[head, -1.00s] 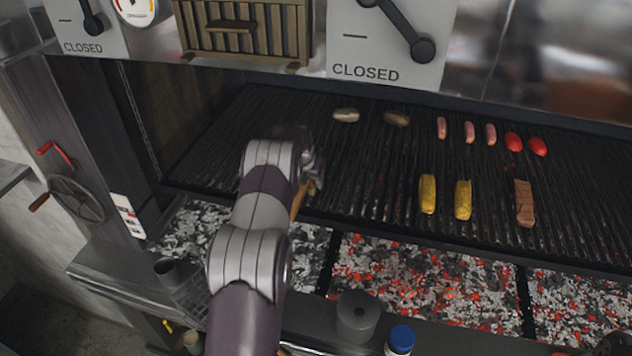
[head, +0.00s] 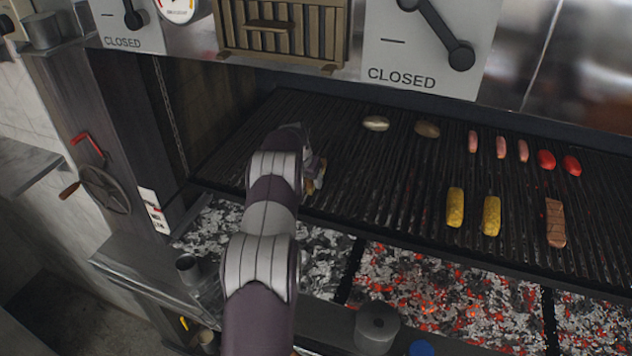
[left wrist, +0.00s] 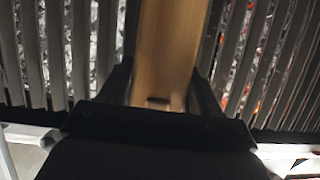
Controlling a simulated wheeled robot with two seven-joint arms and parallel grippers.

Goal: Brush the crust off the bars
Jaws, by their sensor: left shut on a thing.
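The grill bars (head: 370,200) run front to back as a dark ribbed grate across the head view. My left gripper (left wrist: 165,95) is shut on a wooden handle (left wrist: 168,45), which lies between its fingers in the left wrist view. I take the handle to be the brush's; its bristle end is out of that view. In the head view my left arm reaches over the left part of the grate, and its wrist hides most of the gripper and tool. The bars also show under the gripper in the left wrist view (left wrist: 80,50). I cannot make out the crust. My right gripper is not in view.
Two buns, several sausages, two red tomatoes (head: 546,159), two corn pieces (head: 455,207) and a brown slab of meat (head: 555,222) lie on the grate to the right. Glowing coals (head: 440,295) lie below the front edge. A grey cylinder (head: 376,328) stands on the front ledge.

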